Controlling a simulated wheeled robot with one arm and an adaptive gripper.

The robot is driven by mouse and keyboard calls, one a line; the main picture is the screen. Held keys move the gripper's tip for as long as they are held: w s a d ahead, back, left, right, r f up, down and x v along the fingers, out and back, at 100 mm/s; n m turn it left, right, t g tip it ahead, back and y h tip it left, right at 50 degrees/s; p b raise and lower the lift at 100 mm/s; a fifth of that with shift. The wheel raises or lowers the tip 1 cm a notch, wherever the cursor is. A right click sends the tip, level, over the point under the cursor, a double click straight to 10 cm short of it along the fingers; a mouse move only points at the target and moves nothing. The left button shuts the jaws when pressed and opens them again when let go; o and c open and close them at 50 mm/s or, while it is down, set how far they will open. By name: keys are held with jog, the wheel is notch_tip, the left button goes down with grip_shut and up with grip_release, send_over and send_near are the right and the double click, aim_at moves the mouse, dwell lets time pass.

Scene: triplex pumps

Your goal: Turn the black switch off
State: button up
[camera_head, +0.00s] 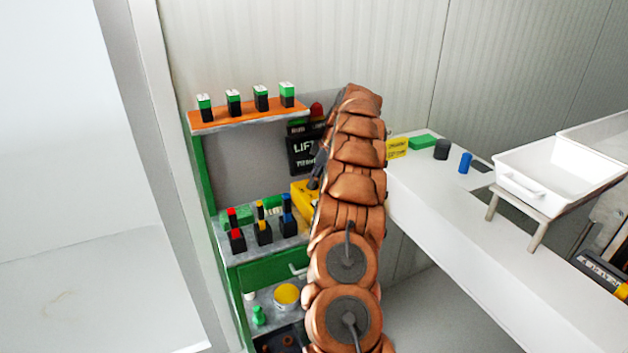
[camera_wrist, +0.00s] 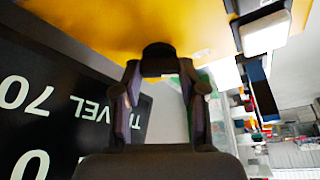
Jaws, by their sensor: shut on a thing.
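The black switch (camera_wrist: 158,58) is a dark knob on the yellow surface (camera_wrist: 95,22) in the wrist view. My gripper (camera_wrist: 159,74) has both fingertips against its two sides and is shut on it. The knob's far side and any on/off marking are hidden. In the head view, the yellow box (camera_head: 301,196) shows at the left of my brown arm, on the green shelf unit. The arm hides most of the box, and I cannot make out the switch there.
A black sign with white text (camera_head: 301,156) stands close behind the box and beside my gripper. Switch-like blocks in red, yellow and blue (camera_head: 262,226) stand left on the shelf. A white bench (camera_head: 440,208) with a white tray (camera_head: 555,172) is at right.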

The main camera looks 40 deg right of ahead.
jog(key=m+b, duration=0.1)
jog(key=b, duration=0.1)
jog(key=m+h+b, duration=0.1)
jog(key=b, duration=0.1)
jog(key=shift+a+f+m+t, duration=0.1)
jog(key=shift+f+m+t, duration=0.25)
jog(key=shift+m+t, duration=0.05)
jog(key=m+h+b, duration=0.1)
jog(key=m+b, duration=0.1)
jog(key=shift+a+r+m, duration=0.1)
jog(key=shift+m, duration=0.2)
jog(key=shift+r+m+h+b, duration=0.1)
jog(key=shift+m+h+b, duration=0.3)
jog(key=shift+m+b, duration=0.8)
jog(key=shift+m, duration=0.5)
jog(key=shift+r+m+h+b, duration=0.15)
jog(key=shift+m+h+b, duration=0.55)
jog(key=shift+m, duration=0.6)
jog(key=o, duration=0.9)
jog(key=shift+c, duration=0.2)
